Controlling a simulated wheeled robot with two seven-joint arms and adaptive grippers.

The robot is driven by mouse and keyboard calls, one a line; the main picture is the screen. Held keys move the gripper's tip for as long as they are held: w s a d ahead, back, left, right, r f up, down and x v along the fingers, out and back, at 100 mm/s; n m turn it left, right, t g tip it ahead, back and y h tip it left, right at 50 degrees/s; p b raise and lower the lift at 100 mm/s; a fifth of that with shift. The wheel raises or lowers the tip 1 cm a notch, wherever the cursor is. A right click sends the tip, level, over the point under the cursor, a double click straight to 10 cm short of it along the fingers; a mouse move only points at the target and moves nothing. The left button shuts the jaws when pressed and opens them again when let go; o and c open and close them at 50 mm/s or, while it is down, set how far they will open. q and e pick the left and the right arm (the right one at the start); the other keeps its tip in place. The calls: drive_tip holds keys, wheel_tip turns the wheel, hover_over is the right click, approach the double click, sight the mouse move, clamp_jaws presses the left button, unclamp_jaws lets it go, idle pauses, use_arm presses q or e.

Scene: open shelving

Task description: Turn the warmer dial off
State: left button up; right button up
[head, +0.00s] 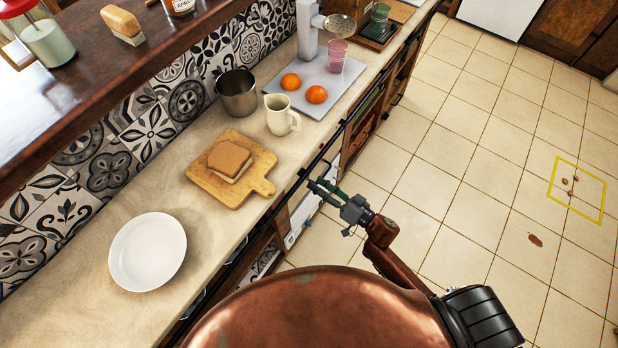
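A white-fronted unit (303,214) is set under the counter's front edge, just left of my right gripper. It may be the warmer; only a narrow strip of its front shows, and I cannot make out the dial. My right gripper (322,188) reaches in from the lower right, its fingers pointing left toward the counter edge just above this unit. Its fingers are small and dark here, so I cannot tell whether they are open or touching anything. I see nothing held in it. My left gripper is not in view.
A dark rail (334,141) runs along the counter's front edge. The counter (205,213) holds a white plate (148,252), a board (262,187) with bread (228,159), a cream jug (280,116) and a metal pot (237,94). Tiled floor (440,180) lies open at right.

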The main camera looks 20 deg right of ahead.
drive_tip(key=shift+b+x, duration=0.35)
drive_tip(key=shift+x, duration=1.95)
drive_tip(key=shift+d, duration=0.1)
clamp_jaws()
